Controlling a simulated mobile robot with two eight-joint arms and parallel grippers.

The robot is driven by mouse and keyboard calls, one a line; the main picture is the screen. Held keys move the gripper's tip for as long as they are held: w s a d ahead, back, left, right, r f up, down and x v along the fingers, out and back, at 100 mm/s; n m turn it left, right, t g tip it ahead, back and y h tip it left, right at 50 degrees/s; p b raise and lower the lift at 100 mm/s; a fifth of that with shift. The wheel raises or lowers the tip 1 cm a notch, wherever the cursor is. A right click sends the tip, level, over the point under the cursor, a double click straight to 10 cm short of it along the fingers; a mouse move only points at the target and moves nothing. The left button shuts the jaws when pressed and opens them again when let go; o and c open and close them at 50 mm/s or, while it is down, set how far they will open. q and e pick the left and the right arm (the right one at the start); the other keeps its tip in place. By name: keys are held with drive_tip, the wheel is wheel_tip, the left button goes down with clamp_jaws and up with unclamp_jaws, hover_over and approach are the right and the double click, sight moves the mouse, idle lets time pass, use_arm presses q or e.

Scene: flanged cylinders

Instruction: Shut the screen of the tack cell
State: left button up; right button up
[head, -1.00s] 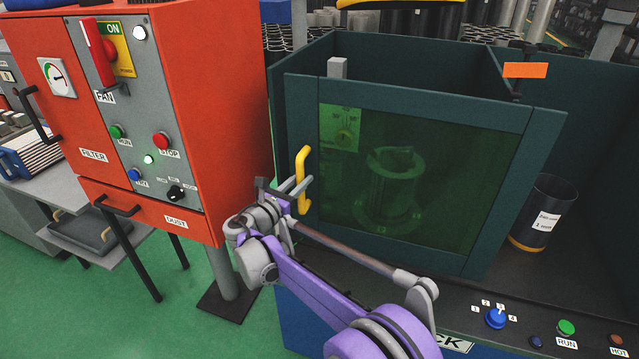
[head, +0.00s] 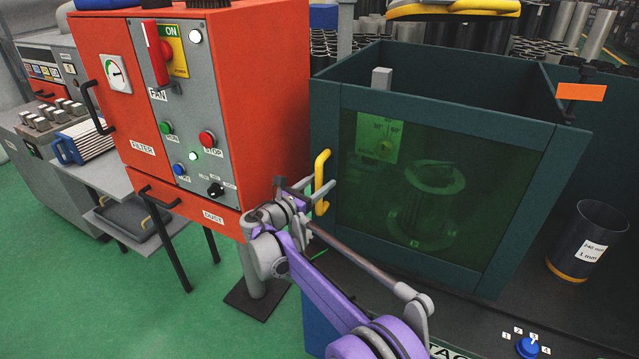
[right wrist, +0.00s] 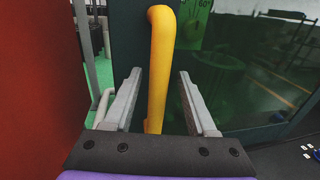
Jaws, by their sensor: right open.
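The tack cell (head: 440,62) is a dark teal, open-topped box. Its screen (head: 450,112), a teal frame with a green see-through pane, stands upright across the front. The screen's left edge looks flush with the cell's side wall; I cannot tell if a small gap is left. A yellow bar handle (head: 321,182) is on the screen's left side. My right gripper (head: 308,187) is open at this handle. In the right wrist view, the yellow handle (right wrist: 160,65) stands between its two spread fingers (right wrist: 159,76), apart from both. A flanged cylinder (head: 428,205) shows through the pane. My left gripper is not in view.
A red filter cabinet (head: 255,100) stands close on the left of my right gripper. A dark cup-shaped cylinder (head: 588,240) with a white label stands on the right. A blue knob (head: 527,346) is on the front panel. Green floor lies clear at lower left.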

drive_tip(key=b+v, duration=0.1)
drive_tip(key=v, duration=0.9)
drive_tip(key=shift+s+a, duration=0.25)
drive_tip(key=shift+s, duration=0.05)
